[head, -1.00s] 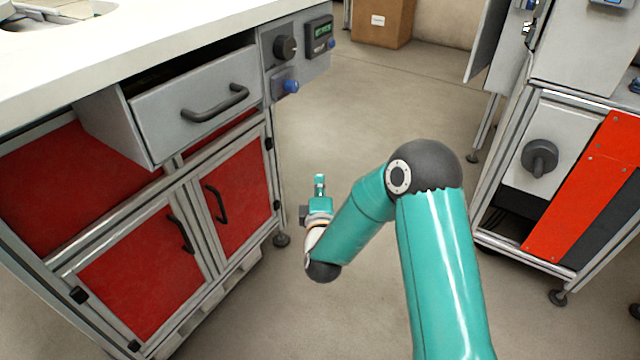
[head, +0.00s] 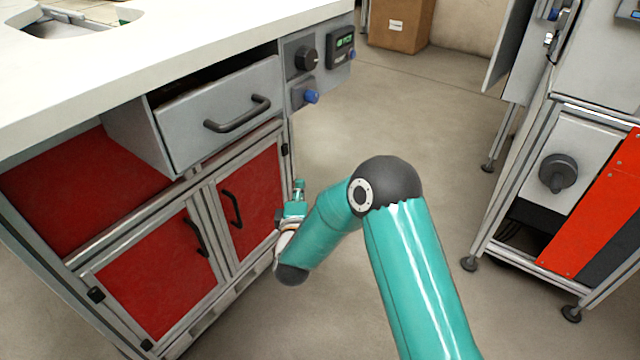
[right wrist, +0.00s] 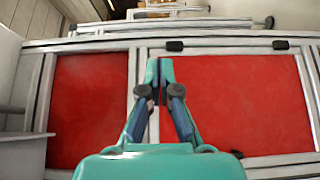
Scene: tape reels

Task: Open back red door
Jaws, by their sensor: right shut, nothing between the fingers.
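The back red door (head: 250,200) is the farther of two red doors in the metal-framed cabinet below the drawer. It looks shut, with a dark handle (head: 232,209) near its left edge. The nearer red door (head: 155,273) also looks shut, with its own dark handle (head: 196,237). My right gripper (head: 299,186) shows at the far right edge of the back door, its fingers small in the head view. In the right wrist view the gripper (right wrist: 160,72) is shut and empty in front of red panels (right wrist: 230,100). Touching cannot be told. My left gripper is not in view.
The grey drawer (head: 225,115) above the doors stands pulled out. A control panel with a knob (head: 306,58) and a blue button (head: 311,97) sits beside it. Another machine (head: 590,180) stands at right, with open floor (head: 410,130) between. A cardboard box (head: 400,25) is at the back.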

